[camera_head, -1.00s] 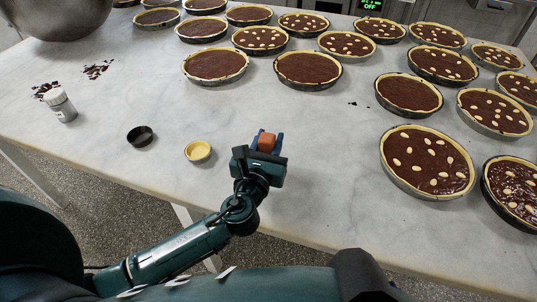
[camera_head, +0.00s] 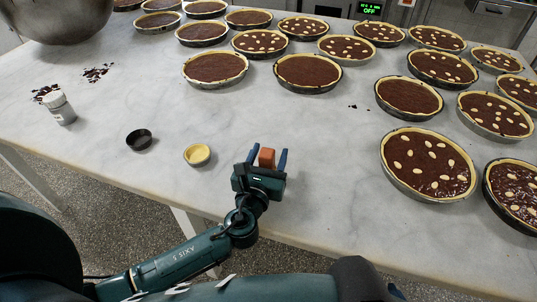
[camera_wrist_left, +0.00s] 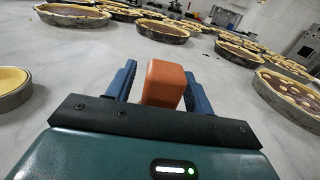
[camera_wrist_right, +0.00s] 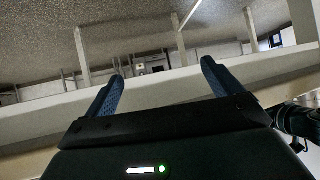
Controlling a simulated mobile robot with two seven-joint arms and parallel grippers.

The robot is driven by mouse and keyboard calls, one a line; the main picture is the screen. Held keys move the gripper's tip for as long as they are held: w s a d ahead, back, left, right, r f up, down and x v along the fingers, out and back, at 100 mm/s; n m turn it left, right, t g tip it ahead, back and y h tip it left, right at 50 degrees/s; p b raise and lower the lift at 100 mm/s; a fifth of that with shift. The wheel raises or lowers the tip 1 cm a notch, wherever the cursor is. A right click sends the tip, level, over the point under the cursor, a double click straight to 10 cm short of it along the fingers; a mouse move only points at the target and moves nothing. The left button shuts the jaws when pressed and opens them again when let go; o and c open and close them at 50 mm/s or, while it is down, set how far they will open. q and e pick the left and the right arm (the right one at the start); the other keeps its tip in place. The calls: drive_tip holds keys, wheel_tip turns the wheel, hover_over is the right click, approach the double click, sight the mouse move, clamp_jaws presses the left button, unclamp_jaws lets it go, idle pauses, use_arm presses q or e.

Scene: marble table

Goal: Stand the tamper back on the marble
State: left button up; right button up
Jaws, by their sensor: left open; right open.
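The tamper (camera_head: 267,157) shows as an orange-brown block on the marble table (camera_head: 320,190), near its front edge; it looks upright. In the left wrist view the tamper (camera_wrist_left: 164,84) stands between the fingers of my left gripper (camera_head: 267,160), with a visible gap on both sides. The fingers are open and I see no contact. The lower part of the tamper is hidden behind the gripper body there. My right gripper (camera_wrist_right: 165,85) shows only in its own wrist view, open and empty, with the table edge and floor beyond it.
A small yellow pastry shell in a tin (camera_head: 197,154) and an empty dark tin (camera_head: 139,139) lie left of the tamper. Several chocolate tarts (camera_head: 428,163) cover the right and back. The marble around the tamper is mostly clear.

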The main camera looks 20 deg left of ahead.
use_arm(q)
drive_tip(key=shift+f+b, duration=0.15)
drive_tip(key=shift+b, duration=0.2)
drive_tip(key=s, duration=0.4)
drive_tip(key=s+b, duration=0.1)
drive_tip(key=s, duration=0.3)
drive_tip(key=s+b, duration=0.1)
drive_tip(key=s, duration=0.4)
drive_tip(key=shift+d+f, duration=0.15)
drive_tip(key=shift+d, duration=0.2)
drive_tip(key=shift+s, duration=0.1)
use_arm(e)
drive_tip(key=shift+a+f+y, duration=0.3)
drive_tip(key=shift+a+f, duration=0.05)
drive_tip(key=shift+a, duration=0.1)
